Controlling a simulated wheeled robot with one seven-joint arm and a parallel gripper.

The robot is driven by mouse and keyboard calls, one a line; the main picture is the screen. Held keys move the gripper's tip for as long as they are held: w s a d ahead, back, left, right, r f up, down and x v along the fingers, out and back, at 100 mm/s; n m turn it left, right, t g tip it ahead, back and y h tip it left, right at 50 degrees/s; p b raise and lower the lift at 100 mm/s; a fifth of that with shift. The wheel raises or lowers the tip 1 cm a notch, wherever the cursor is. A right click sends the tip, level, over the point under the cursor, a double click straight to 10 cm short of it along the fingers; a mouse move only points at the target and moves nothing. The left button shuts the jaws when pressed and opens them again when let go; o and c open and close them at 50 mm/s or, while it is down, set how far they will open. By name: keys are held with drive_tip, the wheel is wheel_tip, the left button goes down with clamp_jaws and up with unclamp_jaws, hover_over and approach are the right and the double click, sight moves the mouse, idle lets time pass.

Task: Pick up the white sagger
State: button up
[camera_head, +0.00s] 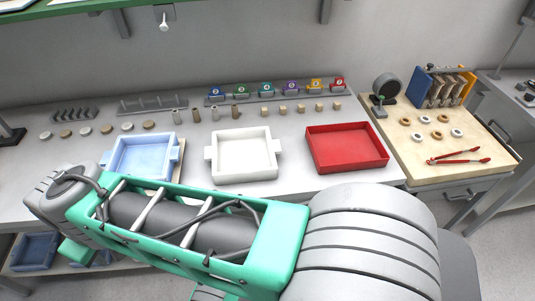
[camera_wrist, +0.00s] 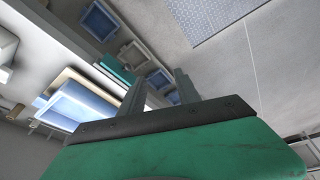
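The white sagger (camera_head: 243,172) is a square open tray with a side lug on each side. It stands on the grey workbench in the head view, between a light blue sagger and a red tray, and looks empty. In the wrist view a white shape at the left edge may be part of it; I cannot tell. My gripper (camera_wrist: 160,84) shows in the wrist view with its two fingers apart and nothing between them. It points past the bench front toward the lower shelf and floor. My arm crosses the front of the head view, and I cannot make out the fingers there.
The light blue sagger (camera_head: 143,157) is left of the white one; the red tray (camera_head: 347,163) is right. Small discs, cylinders, blocks and numbered coloured markers (camera_head: 266,90) line the back. A wooden board (camera_head: 460,170) with red tongs is at right. Blue bins (camera_head: 35,252) sit below.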

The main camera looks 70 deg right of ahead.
drive_tip(key=d+n+g+h, duration=0.1)
drive_tip(key=d+g+h, duration=0.1)
drive_tip(key=d, duration=0.9)
drive_tip(key=n+g+b, duration=0.2)
drive_tip(key=n+g, duration=0.2)
drive_tip(key=g, duration=0.1)
hover_over(245, 170)
drive_tip(key=w+a, duration=0.1)
drive_tip(key=w, duration=0.2)
drive_tip(key=f, duration=0.3)
drive_tip(key=shift+s+a+f, duration=0.1)
drive_tip(key=shift+s+a, duration=0.1)
drive_tip(key=shift+s, duration=0.05)
drive_tip(key=b+x, duration=0.2)
drive_tip(key=x, duration=0.5)
drive_tip(key=shift+s+f, duration=0.2)
drive_tip(key=shift+c, duration=0.2)
clamp_jaws()
drive_tip(key=shift+w+d+r, duration=0.1)
drive_tip(key=shift+r, duration=0.05)
